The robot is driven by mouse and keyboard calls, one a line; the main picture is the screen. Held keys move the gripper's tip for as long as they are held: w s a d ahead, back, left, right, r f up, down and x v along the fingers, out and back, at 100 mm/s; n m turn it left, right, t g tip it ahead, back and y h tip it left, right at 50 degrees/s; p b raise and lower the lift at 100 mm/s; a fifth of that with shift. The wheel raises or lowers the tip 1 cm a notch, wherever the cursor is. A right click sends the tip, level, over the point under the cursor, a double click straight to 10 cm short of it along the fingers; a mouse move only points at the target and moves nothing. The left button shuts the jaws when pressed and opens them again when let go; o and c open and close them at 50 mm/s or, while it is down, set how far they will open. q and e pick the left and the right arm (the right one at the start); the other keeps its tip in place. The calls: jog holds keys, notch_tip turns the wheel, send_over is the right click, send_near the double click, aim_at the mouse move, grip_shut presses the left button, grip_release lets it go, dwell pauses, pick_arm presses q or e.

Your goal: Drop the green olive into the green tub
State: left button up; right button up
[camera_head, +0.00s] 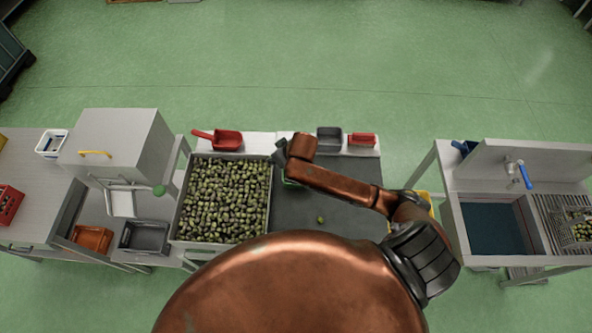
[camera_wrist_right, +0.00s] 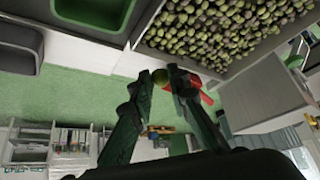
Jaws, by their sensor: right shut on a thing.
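My right gripper (camera_head: 280,153) reaches in from the right in the head view, over the back of the table beside the olive tray. In the right wrist view, the gripper (camera_wrist_right: 162,80) is shut on a green olive (camera_wrist_right: 160,76), held between its fingertips. The green tub (camera_head: 292,183) is mostly hidden under my right forearm in the head view. In the wrist view, the green tub (camera_wrist_right: 95,14) shows at the top edge, apart from the gripper and to its left. Another green olive (camera_head: 320,219) lies loose on the dark mat. My left gripper is not in view.
A large tray of olives (camera_head: 182,213) stands left of the dark mat (camera_head: 345,210). A red scoop (camera_head: 227,140), a grey tub (camera_head: 329,137) and a red tub (camera_head: 361,139) stand along the back. A yellow container (camera_head: 424,197) is partly behind my arm.

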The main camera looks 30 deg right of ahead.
pick_arm(q)
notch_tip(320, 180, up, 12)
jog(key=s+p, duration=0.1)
jog(key=p, duration=0.9)
pick_arm(e)
jog(key=s+d+f+b, duration=0.1)
jog(key=d+f+b, duration=0.1)
jog(key=d+f, duration=0.1)
jog(key=s+d+f+n+b, duration=0.1)
jog(key=s+d+f, duration=0.1)
jog(key=f, duration=0.3)
jog(key=s+d+f+n+y+b, duration=0.1)
jog(key=d+f+b, duration=0.1)
jog(key=d+f, duration=0.3)
jog(key=shift+s+f+b, duration=0.1)
jog(key=shift+s+b, duration=0.1)
jog(key=shift+b, duration=0.15)
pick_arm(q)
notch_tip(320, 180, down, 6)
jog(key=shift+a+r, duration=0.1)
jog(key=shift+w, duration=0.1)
pick_arm(e)
jog(key=o, duration=0.8)
